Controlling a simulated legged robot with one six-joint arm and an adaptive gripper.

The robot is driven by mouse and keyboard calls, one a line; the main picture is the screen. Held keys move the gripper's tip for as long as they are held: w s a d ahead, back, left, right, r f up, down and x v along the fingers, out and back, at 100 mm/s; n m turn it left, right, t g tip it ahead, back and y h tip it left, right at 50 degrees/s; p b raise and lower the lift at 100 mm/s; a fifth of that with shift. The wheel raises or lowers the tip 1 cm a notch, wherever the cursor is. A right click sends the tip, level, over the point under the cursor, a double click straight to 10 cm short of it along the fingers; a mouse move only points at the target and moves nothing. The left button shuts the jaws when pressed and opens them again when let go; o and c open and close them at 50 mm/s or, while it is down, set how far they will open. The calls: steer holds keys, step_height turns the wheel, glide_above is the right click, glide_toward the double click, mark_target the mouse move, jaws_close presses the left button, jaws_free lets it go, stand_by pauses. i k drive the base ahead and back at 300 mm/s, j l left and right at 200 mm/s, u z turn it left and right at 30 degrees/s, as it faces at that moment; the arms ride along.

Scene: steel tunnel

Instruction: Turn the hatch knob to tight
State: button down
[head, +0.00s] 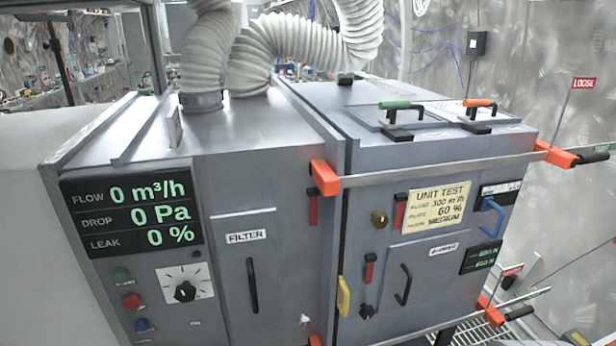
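A grey steel unit (262,180) fills the middle of the head view. On its right front part is a panel (432,262) with a black bar handle (403,284) and a small label that I cannot read surely. A black pointer dial (185,291) is on the left front. My gripper is not in view.
Orange clamps (325,178) with long metal bars run along the right part. A red LOOSE tag (584,83) stands at the upper right. A display (132,213) reads flow 0, drop 0, leak 0. White ribbed hoses (285,42) rise from the top.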

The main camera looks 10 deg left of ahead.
mark_target(367, 313)
steer(key=k+l+u, duration=0.1)
steer(key=k+u, duration=0.35)
steer(key=u, duration=0.25)
